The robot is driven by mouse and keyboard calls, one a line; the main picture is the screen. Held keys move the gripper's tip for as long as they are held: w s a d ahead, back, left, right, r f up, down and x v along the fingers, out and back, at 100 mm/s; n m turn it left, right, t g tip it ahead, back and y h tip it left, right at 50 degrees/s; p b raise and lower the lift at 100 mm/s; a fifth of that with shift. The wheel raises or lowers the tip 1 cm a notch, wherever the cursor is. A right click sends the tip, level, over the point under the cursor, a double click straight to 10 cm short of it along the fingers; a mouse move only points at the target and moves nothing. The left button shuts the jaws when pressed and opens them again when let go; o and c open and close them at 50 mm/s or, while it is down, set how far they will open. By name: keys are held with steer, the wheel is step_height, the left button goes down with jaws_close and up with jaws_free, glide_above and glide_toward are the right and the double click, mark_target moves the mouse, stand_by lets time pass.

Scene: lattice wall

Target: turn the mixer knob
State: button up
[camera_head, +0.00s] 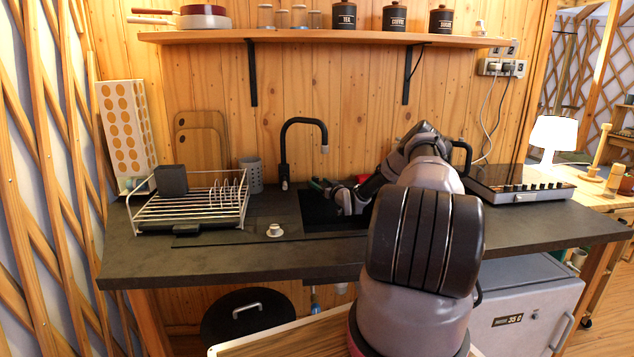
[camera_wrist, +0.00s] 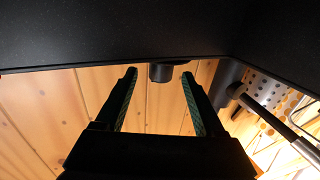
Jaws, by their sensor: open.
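The black mixer tap (camera_head: 284,156) stands at the back of the worktop, its spout arching to the right. In the wrist view a short black round stub (camera_wrist: 160,72), which looks like the mixer knob, sticks out from a dark surface. My gripper (camera_wrist: 159,73) is open, with one green-lined finger on each side of the stub. Gaps show on both sides, and I cannot tell whether a finger touches it. In the head view my gripper (camera_head: 320,184) is low over the sink, just right of the tap base. The knob is not clear there.
The dark sink (camera_head: 318,214) lies under my gripper. A wire dish rack (camera_head: 190,208), a grey perforated holder (camera_head: 251,174) and a small white cup (camera_head: 274,230) stand to the left. A hob (camera_head: 520,186) is at the right. A shelf (camera_head: 330,36) runs above.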

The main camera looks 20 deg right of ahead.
mark_target(318, 180)
steer(key=shift+w+a, duration=0.15)
steer(key=shift+w, duration=0.9)
steer(key=shift+w+a, duration=0.15)
steer(key=shift+w, duration=0.85)
jaws_close()
steer(key=shift+y, duration=0.3)
steer(key=n+y, duration=0.2)
steer(key=shift+g+y, duration=0.3)
steer(key=shift+y, duration=0.1)
steer(key=shift+n+g+y, duration=0.8)
steer(key=shift+n+y, duration=0.5)
steer(key=shift+y, duration=0.4)
